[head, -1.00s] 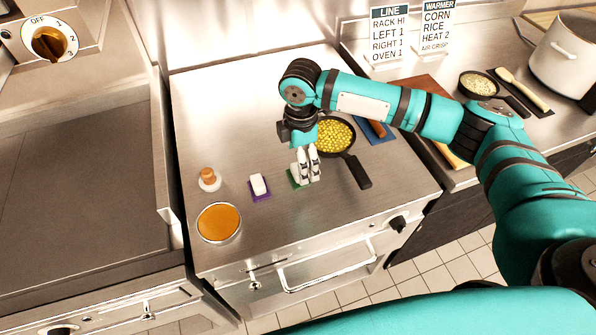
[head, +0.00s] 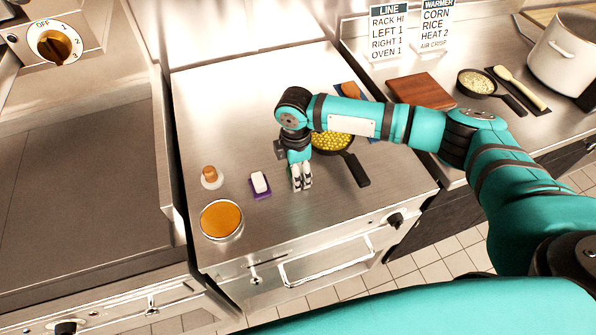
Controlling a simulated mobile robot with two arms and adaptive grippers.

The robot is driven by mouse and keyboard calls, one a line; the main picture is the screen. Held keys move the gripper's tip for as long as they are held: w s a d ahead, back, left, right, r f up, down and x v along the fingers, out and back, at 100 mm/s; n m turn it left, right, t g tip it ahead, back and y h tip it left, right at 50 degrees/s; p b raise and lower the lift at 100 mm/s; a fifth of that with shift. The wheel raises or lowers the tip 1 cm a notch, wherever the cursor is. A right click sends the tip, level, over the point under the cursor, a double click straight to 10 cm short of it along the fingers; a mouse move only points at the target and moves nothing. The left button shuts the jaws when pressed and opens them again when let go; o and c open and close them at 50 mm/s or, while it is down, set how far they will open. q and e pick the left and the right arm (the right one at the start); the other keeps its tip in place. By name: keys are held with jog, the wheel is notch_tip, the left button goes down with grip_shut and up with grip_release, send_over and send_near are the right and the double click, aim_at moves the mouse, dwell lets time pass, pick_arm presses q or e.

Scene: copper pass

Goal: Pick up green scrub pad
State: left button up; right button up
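The green scrub pad (head: 290,173) lies on the steel worktop right of the purple pad. Only a thin green sliver of it shows beside my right gripper. My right gripper (head: 301,186) points down at the pad's spot, its pale fingers close together and covering most of the pad. I cannot tell whether the fingers are closed on the pad or just around it. My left gripper is not in view.
A white block on a purple pad (head: 260,185), a small brown-topped item (head: 210,176) and an orange-filled round container (head: 221,219) stand to the left. A pan of yellow food (head: 333,142) sits close behind the gripper, its handle (head: 358,170) to the right.

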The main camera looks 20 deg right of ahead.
jog(key=c, duration=0.5)
jog(key=shift+c, duration=0.2)
jog(key=shift+r, duration=0.1)
jog(key=shift+r+b, duration=0.3)
jog(key=shift+r, duration=0.2)
notch_tip(320, 180, up, 2)
jog(key=shift+r+b, duration=0.1)
jog(key=shift+b, duration=0.4)
jog(key=s+a+b, duration=0.1)
jog(key=s, duration=0.4)
jog(key=s+a+r+b, duration=0.1)
jog(key=s+a, duration=0.1)
jog(key=s, duration=0.3)
jog(key=s+a, duration=0.1)
jog(key=s, duration=0.4)
jog(key=shift+s+a+r+b, duration=0.2)
jog(key=shift+a+r+b, duration=0.15)
jog(key=shift+a+b, duration=0.05)
